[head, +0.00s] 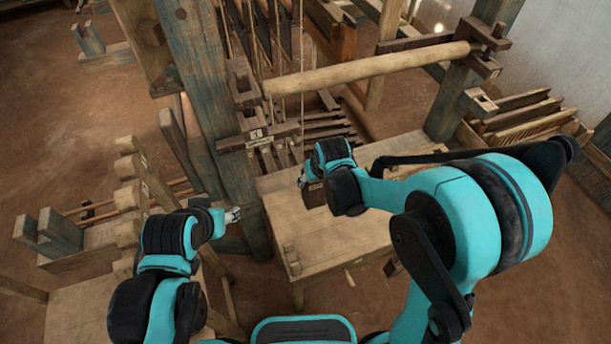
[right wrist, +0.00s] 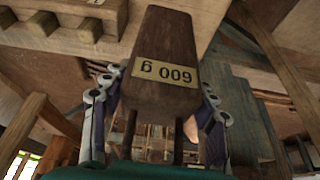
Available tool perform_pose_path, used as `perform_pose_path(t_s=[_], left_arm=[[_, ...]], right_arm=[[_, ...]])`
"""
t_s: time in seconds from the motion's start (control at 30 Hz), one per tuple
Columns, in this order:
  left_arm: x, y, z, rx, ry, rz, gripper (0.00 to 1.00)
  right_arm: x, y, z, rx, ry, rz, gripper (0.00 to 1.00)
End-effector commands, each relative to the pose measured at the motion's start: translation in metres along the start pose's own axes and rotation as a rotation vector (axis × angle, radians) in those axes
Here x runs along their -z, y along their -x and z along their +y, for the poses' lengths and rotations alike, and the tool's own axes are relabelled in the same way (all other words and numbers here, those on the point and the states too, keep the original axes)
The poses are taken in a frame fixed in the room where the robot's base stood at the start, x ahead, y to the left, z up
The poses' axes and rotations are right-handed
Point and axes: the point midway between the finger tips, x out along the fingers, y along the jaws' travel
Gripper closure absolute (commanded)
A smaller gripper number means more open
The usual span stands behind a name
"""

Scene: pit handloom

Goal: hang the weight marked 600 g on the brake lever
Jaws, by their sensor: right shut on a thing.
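The weight marked 600 g (right wrist: 165,35) is a dark brown wooden block with a pale label, which reads upside down in the right wrist view. My right gripper (right wrist: 155,100) is shut on it, with a finger on each side. In the head view my right gripper (head: 305,180) is over the wooden bench, with the dark block (head: 314,196) partly hidden by the arm. My left gripper (head: 235,215) is apart from it, beside the blue-grey post; its jaw opening is too small to read. I cannot tell which loom part is the brake lever.
The bench (head: 350,240) is mostly bare. A round wooden beam (head: 370,68) crosses above it between two posts. A rack of wooden slats (head: 525,120) is at the right.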

Motion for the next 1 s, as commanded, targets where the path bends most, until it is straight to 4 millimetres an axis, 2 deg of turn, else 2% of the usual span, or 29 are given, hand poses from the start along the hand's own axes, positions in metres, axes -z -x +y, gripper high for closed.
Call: perform_pose_path(t_s=[0.07, 0.17, 1.0], left_arm=[[0.001, 0.001, 0.0, 0.0, 0.0, 0.0, 0.5], [0.001, 0.001, 0.0, 0.0, 0.0, 0.0, 0.5], [0.001, 0.002, 0.0, 0.0, 0.0, 0.0, 0.5]], right_arm=[[0.007, 0.001, -0.011, 0.009, 0.023, 0.0, 0.97], [0.012, -0.001, -0.015, 0.013, 0.032, 0.0, 0.97], [0.061, -0.023, -0.017, 0.012, 0.03, 0.0, 0.97]])
